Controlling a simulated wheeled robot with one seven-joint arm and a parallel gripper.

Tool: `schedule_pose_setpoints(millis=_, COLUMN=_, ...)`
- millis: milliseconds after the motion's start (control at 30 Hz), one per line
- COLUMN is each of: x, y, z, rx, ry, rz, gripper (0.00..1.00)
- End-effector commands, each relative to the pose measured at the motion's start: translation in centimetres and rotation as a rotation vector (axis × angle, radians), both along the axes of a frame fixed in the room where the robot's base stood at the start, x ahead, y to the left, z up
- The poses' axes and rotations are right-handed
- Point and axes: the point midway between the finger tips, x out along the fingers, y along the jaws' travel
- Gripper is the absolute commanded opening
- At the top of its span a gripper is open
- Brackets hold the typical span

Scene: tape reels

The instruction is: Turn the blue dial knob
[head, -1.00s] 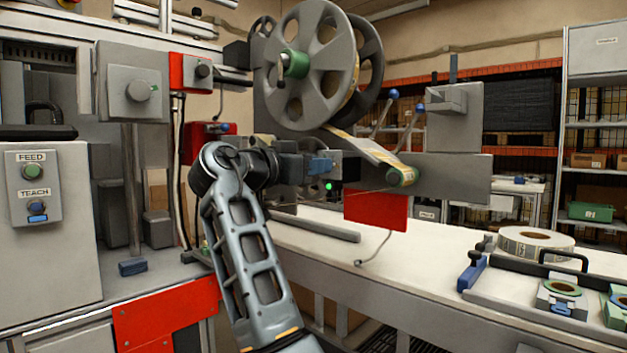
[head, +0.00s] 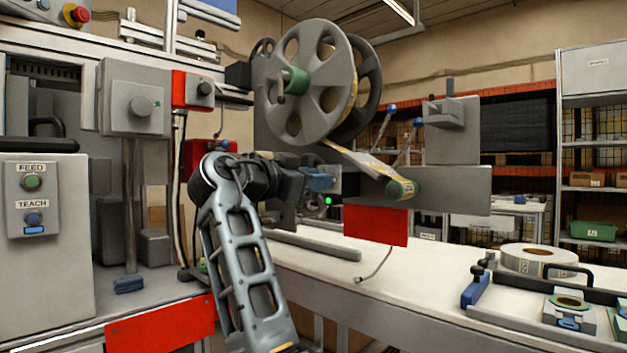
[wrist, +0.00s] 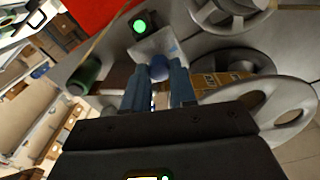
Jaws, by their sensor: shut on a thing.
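The blue dial knob (wrist: 158,66) shows in the wrist view between my fingertips, on a pale plate beside a lit green lamp (wrist: 141,26). My gripper (wrist: 159,79) is shut on the knob, with one blue finger on each side of it. In the head view my gripper (head: 318,179) reaches to the tape machine below the big grey reel (head: 311,82), just above the same lamp (head: 328,201). I cannot make out the knob apart from my fingers in the head view.
A red panel (head: 376,226) and a tape roller (head: 402,189) are right of my gripper. A white table (head: 420,285) lies below, with a label roll (head: 538,259) at its right. A control box (head: 40,210) with FEED and TEACH buttons stands at left.

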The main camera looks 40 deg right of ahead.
Motion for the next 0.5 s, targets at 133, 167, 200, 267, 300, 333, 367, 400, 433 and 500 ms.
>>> schedule_pose_setpoints(millis=133, x=0.02, y=0.05, z=-0.31, rx=0.004, ry=0.004, rz=-0.001, gripper=0.36)
schedule_pose_setpoints(millis=167, x=0.02, y=0.04, z=-0.28, rx=0.004, ry=0.004, rz=-0.001, gripper=0.39)
schedule_pose_setpoints(millis=200, x=0.03, y=0.04, z=-0.24, rx=0.003, ry=0.003, rz=-0.001, gripper=0.43)
schedule_pose_setpoints(millis=267, x=0.02, y=0.03, z=-0.19, rx=0.003, ry=0.003, rz=0.000, gripper=0.49)
schedule_pose_setpoints(millis=300, x=0.01, y=0.02, z=-0.16, rx=0.002, ry=0.003, rz=0.000, gripper=0.52)
schedule_pose_setpoints(millis=333, x=0.01, y=0.02, z=-0.16, rx=0.002, ry=0.002, rz=0.000, gripper=0.52)
schedule_pose_setpoints(millis=367, x=0.01, y=0.02, z=-0.13, rx=0.002, ry=0.002, rz=0.000, gripper=0.52)
schedule_pose_setpoints(millis=400, x=0.01, y=0.01, z=-0.11, rx=0.002, ry=0.002, rz=0.000, gripper=0.52)
schedule_pose_setpoints(millis=433, x=0.00, y=0.01, z=-0.10, rx=0.001, ry=0.002, rz=-0.001, gripper=0.52)
schedule_pose_setpoints(millis=500, x=0.00, y=0.03, z=-0.08, rx=0.001, ry=0.002, rz=0.000, gripper=0.52)
